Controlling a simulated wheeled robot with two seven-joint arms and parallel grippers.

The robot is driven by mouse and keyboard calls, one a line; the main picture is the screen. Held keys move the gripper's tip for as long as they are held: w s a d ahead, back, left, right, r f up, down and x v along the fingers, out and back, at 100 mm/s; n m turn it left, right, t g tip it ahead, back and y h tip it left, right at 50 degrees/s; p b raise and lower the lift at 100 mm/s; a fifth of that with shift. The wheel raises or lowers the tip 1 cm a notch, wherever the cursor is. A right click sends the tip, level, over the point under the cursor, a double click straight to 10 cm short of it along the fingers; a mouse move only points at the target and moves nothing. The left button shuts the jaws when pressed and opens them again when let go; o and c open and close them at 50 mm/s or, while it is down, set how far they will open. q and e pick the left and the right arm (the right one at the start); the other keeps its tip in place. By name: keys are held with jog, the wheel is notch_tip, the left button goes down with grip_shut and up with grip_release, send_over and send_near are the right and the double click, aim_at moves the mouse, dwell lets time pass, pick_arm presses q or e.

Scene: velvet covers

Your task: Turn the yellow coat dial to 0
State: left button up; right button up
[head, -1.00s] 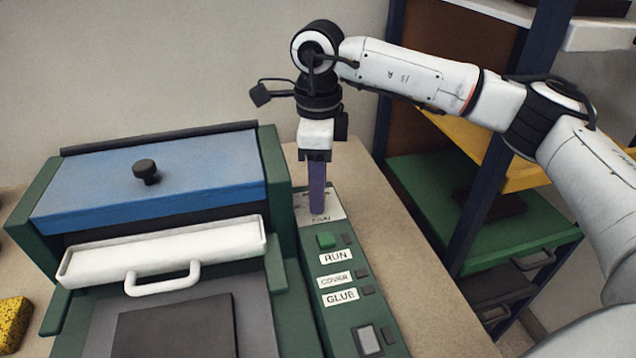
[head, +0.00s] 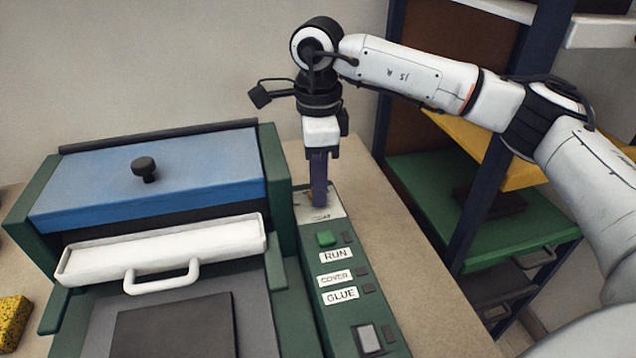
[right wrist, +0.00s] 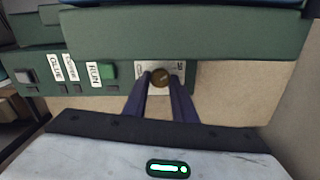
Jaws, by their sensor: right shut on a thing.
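The coat dial (right wrist: 161,77) is a small round brownish-yellow knob on a pale plate on the green control panel. In the right wrist view it sits between the fingertips of my right gripper (right wrist: 160,80), which is shut on it. In the head view the right gripper (head: 319,200) points down at the far end of the panel (head: 345,312). Its purple fingers hide most of the dial there. The pale plate (head: 334,214) carries a label, partly covered. The dial's pointer and setting are too small to read. My left gripper is not in view.
A green RUN button (head: 326,239) and the COVER and GLUE labels lie just below the dial. A machine with a blue lid (head: 200,180) and a white handled tray (head: 165,255) stands close on the left. A shelf rack (head: 470,190) stands on the right.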

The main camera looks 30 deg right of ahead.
jog(key=n, duration=0.4)
jog(key=shift+n+b, duration=0.3)
jog(key=n, duration=0.4)
jog(key=shift+w+n, duration=0.1)
jog(key=shift+n, duration=0.2)
jog(key=n, duration=0.4)
jog(key=shift+r+b, duration=0.1)
jog(key=shift+b, duration=0.25)
jog(key=shift+n, duration=2.1)
jog(key=shift+w, duration=0.1)
jog(key=o, duration=1)
jog(key=shift+o, duration=0.2)
